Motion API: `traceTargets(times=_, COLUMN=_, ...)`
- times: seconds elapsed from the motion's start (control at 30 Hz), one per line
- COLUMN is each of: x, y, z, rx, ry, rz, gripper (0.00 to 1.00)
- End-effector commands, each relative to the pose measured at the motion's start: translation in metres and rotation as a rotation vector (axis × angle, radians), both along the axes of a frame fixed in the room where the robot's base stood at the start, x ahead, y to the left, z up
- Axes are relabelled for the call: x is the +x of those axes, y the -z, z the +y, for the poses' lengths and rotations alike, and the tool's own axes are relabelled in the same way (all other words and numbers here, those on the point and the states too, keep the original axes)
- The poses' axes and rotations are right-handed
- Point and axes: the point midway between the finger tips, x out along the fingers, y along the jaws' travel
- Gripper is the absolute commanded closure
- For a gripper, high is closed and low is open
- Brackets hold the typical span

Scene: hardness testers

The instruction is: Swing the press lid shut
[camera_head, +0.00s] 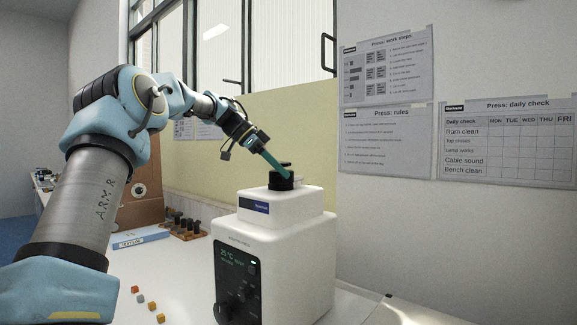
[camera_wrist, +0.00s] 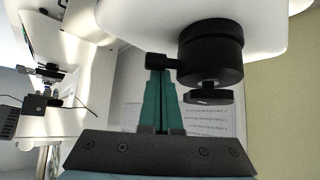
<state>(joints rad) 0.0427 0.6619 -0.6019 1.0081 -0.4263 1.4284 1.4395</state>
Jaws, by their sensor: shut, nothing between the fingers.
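The press (camera_head: 272,250) is a white machine with a dark front panel, standing on the white bench. On its top is a round black lid assembly (camera_head: 281,183), with a smaller disc above a wider ring. In the wrist view the black lid assembly (camera_wrist: 212,45) shows a side lug and a round knob (camera_wrist: 207,96). My gripper (camera_head: 286,176) has teal fingers, shut and empty. In the wrist view the fingertips (camera_wrist: 159,74) are right by the side lug; I cannot tell whether they touch. How far the lid is swung is unclear.
A blue-and-white box (camera_head: 140,237) and a rack of dark pieces (camera_head: 184,226) stand on the bench to the left. Several small coloured cubes (camera_head: 147,304) lie near the front. A wall with printed sheets (camera_head: 388,140) is behind the press.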

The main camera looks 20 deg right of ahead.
Motion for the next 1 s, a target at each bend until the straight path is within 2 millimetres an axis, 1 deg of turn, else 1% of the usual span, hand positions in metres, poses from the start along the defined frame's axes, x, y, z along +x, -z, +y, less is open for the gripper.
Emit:
traceTargets(times=0.3, x=0.005, y=0.000, z=0.005, rx=0.000, ry=-0.001, rz=0.000, gripper=1.00)
traceTargets(times=0.77, x=0.004, y=0.000, z=0.003, rx=0.000, ry=-0.001, rz=0.000, gripper=1.00)
traceTargets(times=0.87, x=0.001, y=-0.002, z=-0.004, rx=0.000, ry=-0.001, rz=0.000, gripper=1.00)
traceTargets(times=0.97, x=-0.008, y=-0.007, z=-0.021, rx=-0.001, ry=0.001, rz=-0.001, gripper=1.00)
traceTargets(times=1.0, x=-0.012, y=-0.010, z=-0.030, rx=-0.001, ry=0.002, rz=0.000, gripper=1.00)
